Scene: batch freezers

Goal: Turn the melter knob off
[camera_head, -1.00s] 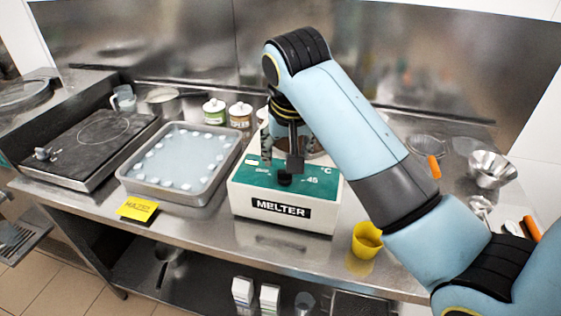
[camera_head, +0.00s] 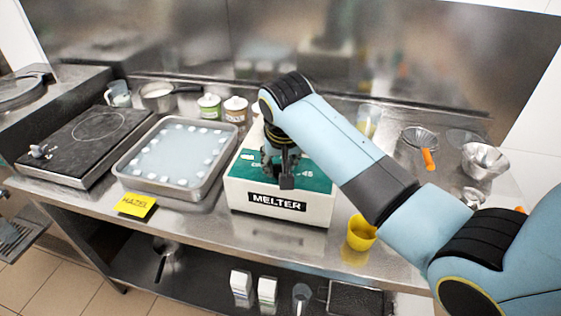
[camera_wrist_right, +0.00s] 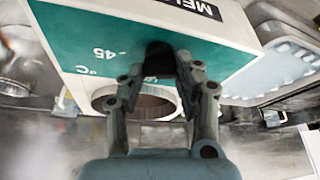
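The melter (camera_head: 235,198) is a white box with a green top panel and a black MELTER label on its front. My right gripper (camera_head: 278,172) points down at the panel and covers the knob in the head view. In the right wrist view the black knob (camera_wrist_right: 159,58) sits between the two fingertips of the right gripper (camera_wrist_right: 161,72), which are drawn in against its sides. A "45" and "°C" marking shows on the panel; the knob's own setting cannot be read. My left gripper is not in view.
A metal tray of pale liquid with white pieces (camera_head: 126,170) stands left of the melter, beside a black hotplate (camera_head: 85,140). Two small jars (camera_head: 209,108) stand behind. A yellow cup (camera_head: 361,233) is at the front right, with a yellow HAZEL card (camera_head: 135,205) at the front left.

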